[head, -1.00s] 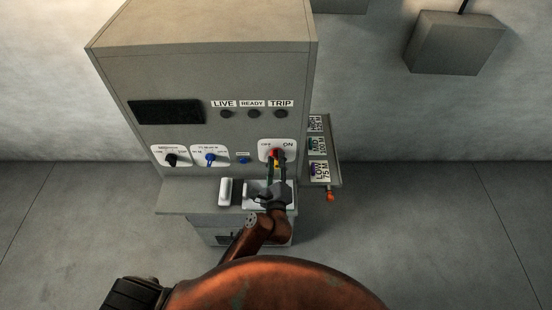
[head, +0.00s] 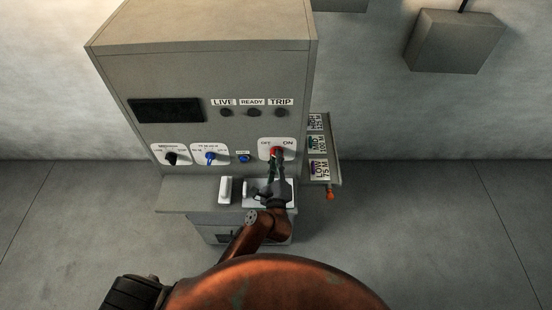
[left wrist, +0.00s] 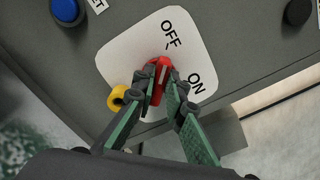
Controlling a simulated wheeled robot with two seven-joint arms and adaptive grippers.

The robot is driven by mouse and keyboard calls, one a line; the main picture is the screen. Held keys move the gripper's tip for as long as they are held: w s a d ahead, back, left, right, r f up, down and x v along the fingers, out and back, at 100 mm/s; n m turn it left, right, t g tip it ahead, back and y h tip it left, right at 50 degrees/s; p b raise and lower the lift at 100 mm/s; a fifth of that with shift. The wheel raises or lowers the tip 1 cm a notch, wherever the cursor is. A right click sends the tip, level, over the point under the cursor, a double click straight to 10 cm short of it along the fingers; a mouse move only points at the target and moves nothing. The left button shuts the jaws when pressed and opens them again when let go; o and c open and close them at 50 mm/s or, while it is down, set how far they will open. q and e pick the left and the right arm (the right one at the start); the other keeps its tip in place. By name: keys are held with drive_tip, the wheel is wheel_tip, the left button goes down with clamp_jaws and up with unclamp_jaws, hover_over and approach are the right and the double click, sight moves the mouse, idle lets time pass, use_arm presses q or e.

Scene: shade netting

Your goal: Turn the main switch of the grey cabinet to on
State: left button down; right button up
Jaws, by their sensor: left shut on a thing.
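The grey cabinet (head: 215,75) stands against the wall. Its main switch (head: 273,151) has a red handle on a white plate marked OFF and ON, at the lower right of the front. My left gripper (head: 275,160) is at this switch. In the left wrist view my left gripper (left wrist: 161,88) is shut on the red handle (left wrist: 160,70), whose visible end lies closer to OFF than to ON. A yellow ring-shaped piece (left wrist: 122,97) shows beside the fingers. The fingers hide part of the handle. My right gripper is not in view.
Dark LIVE, READY and TRIP lamps (head: 254,112) sit above the switch. A black knob (head: 171,158), a blue knob (head: 210,157) and a blue button (head: 244,158) are to its left. A shelf (head: 190,207) juts out below. A side rack (head: 334,165) holds labelled tags.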

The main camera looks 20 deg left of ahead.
use_arm(q)
drive_tip(key=m+p, duration=0.3)
drive_tip(key=m, duration=0.3)
drive_tip(key=m+p, duration=0.4)
drive_tip(key=m, duration=0.2)
drive_tip(key=m+p, duration=0.3)
drive_tip(key=m, duration=0.2)
drive_tip(key=shift+w+d+m, duration=0.1)
drive_tip(key=shift+d+m, duration=0.25)
drive_tip(key=shift+m, duration=0.05)
idle(0.4)
drive_tip(key=c, duration=2)
unclamp_jaws()
drive_tip(key=shift+o, duration=0.2)
